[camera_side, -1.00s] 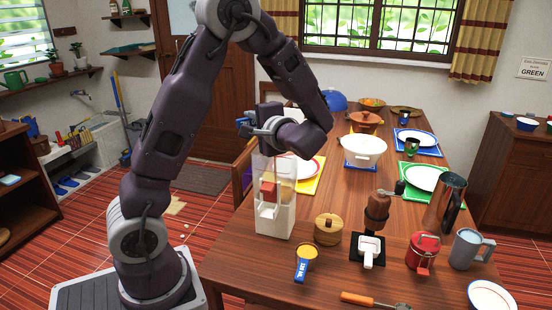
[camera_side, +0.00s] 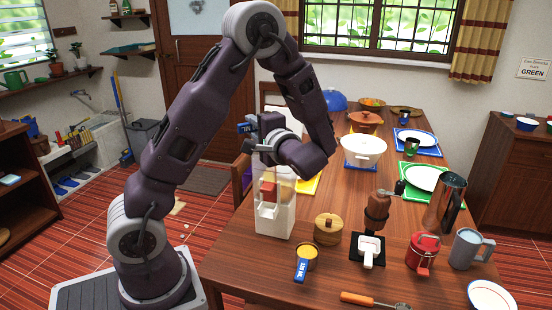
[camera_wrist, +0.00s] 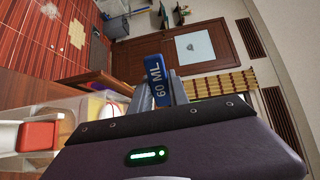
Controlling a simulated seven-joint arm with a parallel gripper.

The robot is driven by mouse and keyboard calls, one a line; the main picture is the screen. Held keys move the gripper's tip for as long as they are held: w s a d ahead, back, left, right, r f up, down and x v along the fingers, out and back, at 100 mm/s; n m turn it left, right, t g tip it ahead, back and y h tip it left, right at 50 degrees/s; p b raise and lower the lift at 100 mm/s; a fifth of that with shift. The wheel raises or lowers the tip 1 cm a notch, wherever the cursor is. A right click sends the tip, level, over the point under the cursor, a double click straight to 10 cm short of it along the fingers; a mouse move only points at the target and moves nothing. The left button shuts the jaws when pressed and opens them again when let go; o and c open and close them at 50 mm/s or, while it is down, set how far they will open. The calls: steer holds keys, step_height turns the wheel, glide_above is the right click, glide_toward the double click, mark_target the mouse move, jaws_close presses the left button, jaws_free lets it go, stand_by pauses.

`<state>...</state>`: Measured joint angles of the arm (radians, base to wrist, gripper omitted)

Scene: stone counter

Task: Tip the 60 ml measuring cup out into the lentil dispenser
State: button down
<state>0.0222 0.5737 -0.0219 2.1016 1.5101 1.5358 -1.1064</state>
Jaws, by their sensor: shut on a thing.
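The 60 ml measuring cup shows its blue handle (camera_side: 247,128) in the side view. In the wrist view the handle's 60 ML label (camera_wrist: 155,82) stands out against the door. My gripper (camera_side: 259,144) is shut on this handle, above the dispenser's top. The cup's bowl and any contents are hidden or too small to make out. The lentil dispenser (camera_side: 275,220) is a tall white box with a clear upper part and a red piece inside. It stands upright on the table and also shows at the left of the wrist view (camera_wrist: 10,135).
A white bowl (camera_side: 363,147) is farther back. Bare tabletop (camera_side: 240,255) lies in front of the dispenser.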

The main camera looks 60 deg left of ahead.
steer(key=shift+d+f+y, duration=0.25)
steer(key=shift+f+y, duration=0.7)
steer(key=shift+y, duration=0.25)
stand_by(0.6)
steer(key=shift+d+r+y, duration=0.2)
steer(key=shift+r+y, duration=0.6)
steer(key=shift+r, duration=0.65)
steer(key=shift+d+r+y+b, duration=0.15)
steer(key=shift+r+y+b, duration=0.05)
steer(key=shift+r+y, duration=0.45)
steer(key=shift+d+r+y+b, duration=0.15)
steer(key=shift+r+y, duration=0.35)
steer(key=shift+y, duration=0.25)
stand_by(0.8)
